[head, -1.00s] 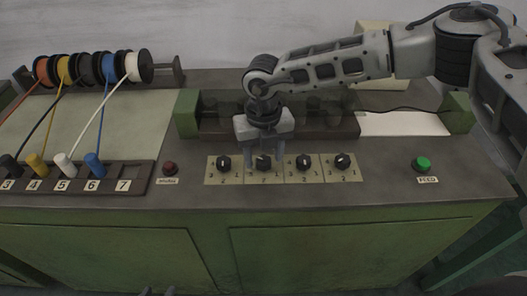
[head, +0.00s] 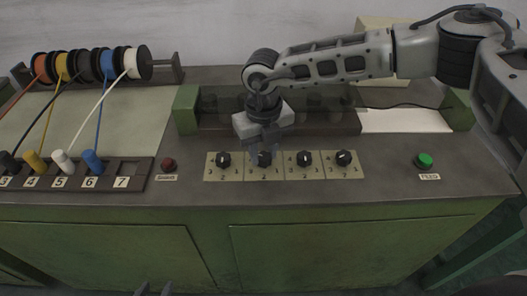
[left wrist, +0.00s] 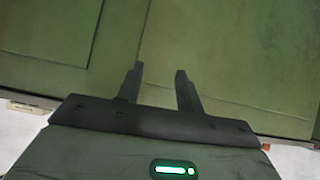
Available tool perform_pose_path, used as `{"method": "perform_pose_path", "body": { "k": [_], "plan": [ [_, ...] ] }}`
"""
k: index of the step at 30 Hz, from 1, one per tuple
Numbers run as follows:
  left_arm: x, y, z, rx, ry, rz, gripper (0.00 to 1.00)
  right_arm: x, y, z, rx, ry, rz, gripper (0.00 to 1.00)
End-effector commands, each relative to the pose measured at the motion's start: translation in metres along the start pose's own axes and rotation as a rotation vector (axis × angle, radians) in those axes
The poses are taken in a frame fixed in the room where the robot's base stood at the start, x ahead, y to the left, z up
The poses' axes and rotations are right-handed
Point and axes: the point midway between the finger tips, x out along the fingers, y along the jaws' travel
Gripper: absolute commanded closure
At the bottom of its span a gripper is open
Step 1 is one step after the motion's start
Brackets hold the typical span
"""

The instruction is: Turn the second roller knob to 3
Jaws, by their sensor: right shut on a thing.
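The second roller knob (head: 264,158) is a black dial on a pale plate with numbers, in a row of similar knobs on the machine's front ledge in the head view. My right gripper (head: 265,148) comes down over it from above and is shut on it. The fingers partly hide the knob, and I cannot read which number it points to. My left gripper (head: 154,290) shows only as fingertips at the bottom edge. In the left wrist view (left wrist: 160,82) its two fingers stand apart with nothing between them, facing the green cabinet front.
The first knob (head: 223,160) stands just left, and the third (head: 304,159) just right. A red button (head: 169,164) and a green feed button (head: 425,160) flank the row. Coloured spools and plugs fill the left side. Dark rollers lie behind the gripper.

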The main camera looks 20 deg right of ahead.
Motion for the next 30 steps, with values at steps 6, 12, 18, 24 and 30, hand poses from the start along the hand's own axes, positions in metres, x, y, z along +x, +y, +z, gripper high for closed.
{"method": "perform_pose_path", "body": {
  "k": [6,12,18,24,30],
  "plan": [
    [0.006,0.003,0.014,-0.001,-0.01,0.009,0.64,0.003,0.0,0.001,-0.188,-0.002,0.001,0.93],
    [0.011,0.004,0.015,-0.012,0.01,0.019,0.64,0.003,0.0,0.001,-0.378,-0.003,0.0,0.93],
    [0.016,0.006,0.015,-0.032,0.032,0.03,0.64,0.003,0.0,0.001,-0.559,-0.003,0.0,0.93],
    [0.019,0.009,0.015,-0.055,0.048,0.036,0.64,0.001,0.001,0.001,-0.712,-0.004,0.0,0.93],
    [0.021,0.01,0.017,-0.075,0.055,0.042,0.64,0.0,0.001,0.001,-0.819,-0.005,0.0,0.93]
  ]
}}
